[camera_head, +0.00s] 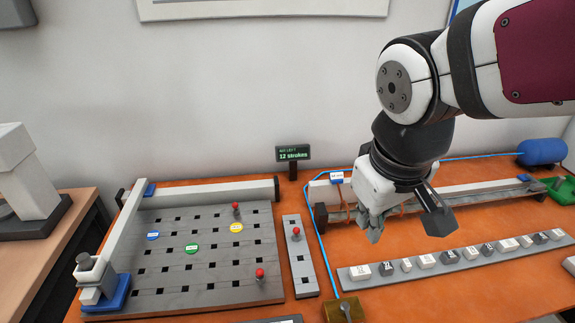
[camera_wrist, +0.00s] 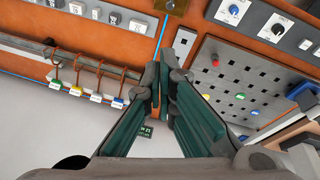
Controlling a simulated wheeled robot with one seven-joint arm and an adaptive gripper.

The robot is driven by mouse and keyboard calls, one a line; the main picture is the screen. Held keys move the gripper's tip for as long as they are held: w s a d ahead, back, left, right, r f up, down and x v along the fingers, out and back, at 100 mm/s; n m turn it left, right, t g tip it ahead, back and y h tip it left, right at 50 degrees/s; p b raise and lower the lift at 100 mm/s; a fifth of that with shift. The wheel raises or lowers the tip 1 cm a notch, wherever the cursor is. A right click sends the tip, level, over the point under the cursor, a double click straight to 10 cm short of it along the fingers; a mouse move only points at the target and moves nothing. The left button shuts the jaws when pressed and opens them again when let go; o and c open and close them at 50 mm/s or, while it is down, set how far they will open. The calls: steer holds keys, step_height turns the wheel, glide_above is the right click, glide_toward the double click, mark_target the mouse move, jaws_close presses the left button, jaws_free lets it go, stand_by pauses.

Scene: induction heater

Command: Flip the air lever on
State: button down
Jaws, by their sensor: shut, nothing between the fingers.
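A brass-coloured block (camera_head: 344,310) sits at the front edge of the orange bench, at the end of a blue air line (camera_head: 322,245). It also shows at the top of the wrist view (camera_wrist: 176,6). I cannot make out a lever handle on it clearly; its front part is cut off by the picture edge. My gripper (camera_head: 372,228) hangs above the bench, behind and to the right of the block, apart from it. In the wrist view its fingers (camera_wrist: 166,100) are together and empty.
A perforated grey plate (camera_head: 190,262) with red knobs and coloured discs lies left, beside a narrow strip (camera_head: 300,255). A row of grey and white blocks (camera_head: 450,257) lies right. A blue tank (camera_head: 541,151) and a small sign (camera_head: 293,153) stand behind.

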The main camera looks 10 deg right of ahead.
steer(key=w+a+f+n+g+h, duration=0.1)
steer(key=w+a+f+n+g, duration=0.3)
steer(key=f, duration=0.6)
steer(key=n+h, duration=0.1)
steer(key=n, duration=0.4)
glide_toward(335, 317)
steer(key=a+r, duration=0.3)
steer(key=a, duration=0.2)
steer(key=shift+w+r+g, duration=0.35)
steer(key=shift+g, duration=0.05)
steer(key=shift+f, duration=0.1)
steer(key=shift+h, duration=0.3)
steer(key=p+x, duration=0.1)
steer(key=x, duration=0.8)
steer(key=shift+s+f, duration=0.1)
steer(key=shift+f, duration=0.15)
steer(key=d, duration=0.1)
steer(key=s+d+p, duration=0.1)
steer(key=d, duration=0.1)
steer(key=shift+s+f, duration=0.2)
steer(key=shift+f, duration=0.05)
steer(key=shift+s+d+f, duration=0.1)
steer(key=shift+s+d, duration=0.05)
steer(key=shift+d, duration=0.2)
steer(key=shift+n, duration=0.4)
